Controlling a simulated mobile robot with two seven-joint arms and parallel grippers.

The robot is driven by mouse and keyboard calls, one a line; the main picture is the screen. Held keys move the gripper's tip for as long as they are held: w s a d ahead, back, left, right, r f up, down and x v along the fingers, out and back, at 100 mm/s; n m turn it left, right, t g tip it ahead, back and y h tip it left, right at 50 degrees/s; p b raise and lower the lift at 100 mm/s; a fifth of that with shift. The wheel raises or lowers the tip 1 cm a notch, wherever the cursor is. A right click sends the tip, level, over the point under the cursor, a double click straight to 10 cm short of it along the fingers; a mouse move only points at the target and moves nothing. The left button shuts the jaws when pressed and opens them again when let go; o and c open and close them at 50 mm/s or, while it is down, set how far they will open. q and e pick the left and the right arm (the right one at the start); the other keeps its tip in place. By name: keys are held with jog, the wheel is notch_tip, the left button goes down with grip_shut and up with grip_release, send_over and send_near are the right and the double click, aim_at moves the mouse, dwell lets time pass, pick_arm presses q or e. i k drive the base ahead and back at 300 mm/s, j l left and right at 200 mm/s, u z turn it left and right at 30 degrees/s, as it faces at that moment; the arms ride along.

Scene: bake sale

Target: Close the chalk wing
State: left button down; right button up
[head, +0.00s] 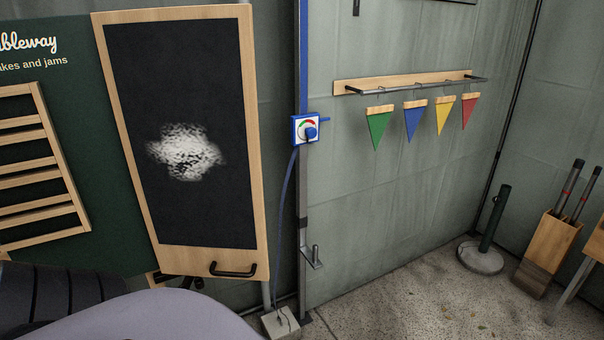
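The chalk wing (200,75) is a tall black chalkboard panel in a light wooden frame, with a white chalk smudge (185,152) at its middle. A dark handle (233,270) is on its bottom rail, toward the right. The wing stands beside a dark green sign board (75,75) on its left, at a different angle from it. The wing's hinge is not clearly visible. Neither of my grippers shows in the head view, only dark and grey parts of my own body at the lower left.
A blue dial box (305,129) sits on a pole just right of the wing. Several colored pennants hang from a wall rail (410,84). A green post on a round base (480,257) and a wooden box (547,250) stand at right. The concrete floor between is mostly clear.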

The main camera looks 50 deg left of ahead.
aim_at(181, 82)
jog(key=i+l+u, duration=0.2)
jog(key=i, duration=0.3)
jog(key=i+l+u, duration=0.2)
jog(key=i, duration=0.3)
jog(key=i+u, duration=0.2)
jog(key=u, duration=0.15)
jog(key=i+u, duration=0.2)
jog(key=u, duration=0.15)
jog(key=i+u, duration=0.2)
jog(key=u, duration=0.15)
jog(key=i+u, duration=0.15)
jog(key=u, duration=0.25)
jog(key=i+l+u, duration=0.15)
jog(key=u, duration=0.25)
jog(key=i+l+u, duration=0.1)
jog(key=u, duration=0.35)
jog(key=i+l+u, duration=0.1)
jog(key=l+u, duration=0.4)
jog(key=u, duration=0.3)
jog(key=i, duration=0.05)
